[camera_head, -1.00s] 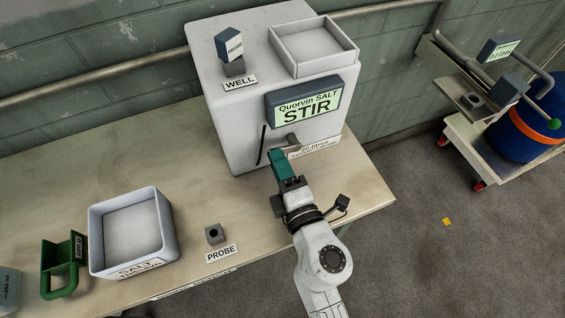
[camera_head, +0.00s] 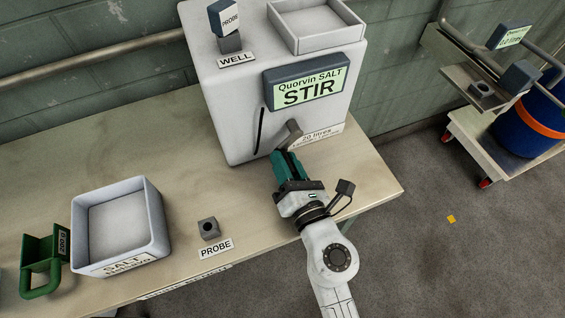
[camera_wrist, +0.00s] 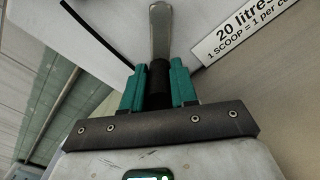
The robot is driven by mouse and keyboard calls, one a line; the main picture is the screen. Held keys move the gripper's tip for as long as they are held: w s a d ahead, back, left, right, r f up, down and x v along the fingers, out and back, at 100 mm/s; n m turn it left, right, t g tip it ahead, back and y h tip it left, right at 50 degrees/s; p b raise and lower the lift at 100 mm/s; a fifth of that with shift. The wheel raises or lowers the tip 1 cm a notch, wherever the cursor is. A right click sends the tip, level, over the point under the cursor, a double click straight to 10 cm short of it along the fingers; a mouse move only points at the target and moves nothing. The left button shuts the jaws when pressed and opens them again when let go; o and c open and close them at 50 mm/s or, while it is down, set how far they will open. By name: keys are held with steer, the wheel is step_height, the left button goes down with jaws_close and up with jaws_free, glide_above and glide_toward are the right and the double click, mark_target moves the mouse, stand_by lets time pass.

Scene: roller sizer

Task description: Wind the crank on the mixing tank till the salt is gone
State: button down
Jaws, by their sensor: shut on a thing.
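The mixing tank (camera_head: 230,105) is a pale box on the table, with a screen (camera_head: 305,83) reading "Quorvin SALT STIR". Its grey crank arm (camera_head: 291,133) sticks out of the front face below the screen. In the wrist view the crank arm (camera_wrist: 160,35) runs down to a dark handle (camera_wrist: 158,83). My gripper (camera_wrist: 157,80), with teal fingers, is shut on that handle. In the head view my gripper (camera_head: 287,163) is in front of the tank, below the crank's pivot. The inside of the tank and any salt in it are hidden.
A probe (camera_head: 228,18) stands in the WELL socket on the tank top, beside an empty-looking tray (camera_head: 318,44). A salt bin (camera_head: 160,225), a green scoop (camera_head: 42,284) and an empty PROBE holder (camera_head: 209,229) are on the table to the left. A cart (camera_head: 478,148) with a blue drum stands right.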

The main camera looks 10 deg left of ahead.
steer(key=n, duration=0.1)
steer(key=d+f+n+b, duration=0.1)
steer(key=n, duration=0.1)
steer(key=shift+w+f+n, duration=0.25)
steer(key=shift+w+n, duration=0.05)
steer(key=shift+w, duration=0.05)
steer(key=shift+w+d+f+n+b, duration=0.1)
steer(key=shift+w+d+n+b, duration=0.2)
steer(key=shift+n, duration=0.55)
steer(key=shift+w+d+f+n+b, duration=0.1)
steer(key=shift+d+n+b, duration=0.3)
steer(key=shift+n, duration=0.45)
steer(key=c, duration=0.9)
jaws_free()
steer(key=shift+r, duration=0.1)
steer(key=b+v, duration=0.1)
steer(key=v, duration=0.8)
steer(key=shift+s+d, duration=0.15)
steer(key=shift+s+d+b, duration=0.35)
steer(key=shift+s+d, duration=0.05)
steer(key=shift+s, duration=0.15)
